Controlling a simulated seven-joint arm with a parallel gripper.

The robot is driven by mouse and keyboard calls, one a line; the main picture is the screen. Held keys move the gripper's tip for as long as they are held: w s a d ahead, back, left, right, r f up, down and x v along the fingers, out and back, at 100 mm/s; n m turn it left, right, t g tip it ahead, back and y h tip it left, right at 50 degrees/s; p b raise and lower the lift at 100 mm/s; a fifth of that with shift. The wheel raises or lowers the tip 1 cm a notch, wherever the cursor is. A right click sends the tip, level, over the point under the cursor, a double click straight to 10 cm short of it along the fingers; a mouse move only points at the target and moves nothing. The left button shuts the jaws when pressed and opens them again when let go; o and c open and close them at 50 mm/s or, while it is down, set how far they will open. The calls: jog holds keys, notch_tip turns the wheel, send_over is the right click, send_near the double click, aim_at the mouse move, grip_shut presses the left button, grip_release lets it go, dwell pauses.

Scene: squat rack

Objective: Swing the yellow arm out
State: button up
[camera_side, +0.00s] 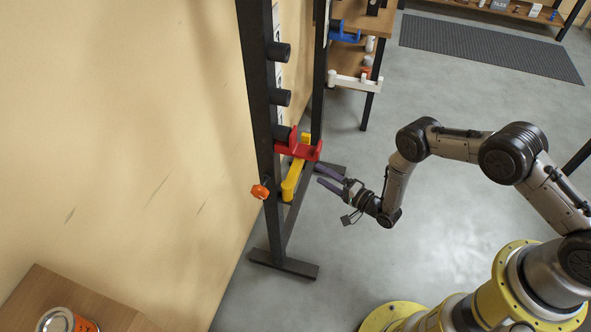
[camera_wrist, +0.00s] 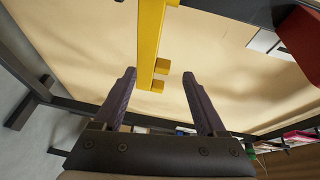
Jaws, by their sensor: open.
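The yellow arm (camera_side: 292,181) is a bar on the near dark upright (camera_side: 262,120) of the squat rack. It extends from by the red hook (camera_side: 298,147) down and toward the front in the side view. In the wrist view the yellow arm (camera_wrist: 150,45) comes in from the top, with small yellow blocks at its lower end. My gripper (camera_side: 323,175) is open and empty, just right of the yellow arm. In the wrist view my gripper's fingers (camera_wrist: 160,88) are spread, with the end of the yellow arm showing between them; I cannot tell the depth gap.
An orange knob (camera_side: 260,191) sticks out of the near upright.

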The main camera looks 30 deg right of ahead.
aim_at(299, 173)
jog(key=s+f+m, duration=0.1)
jog(key=s+f, duration=0.2)
jog(key=s, duration=0.1)
jog(key=shift+t+y, duration=0.3)
jog(key=x, duration=1.3)
jog(key=shift+w+a, duration=0.1)
jog(key=shift+w, duration=0.2)
grip_shut()
dwell(0.5)
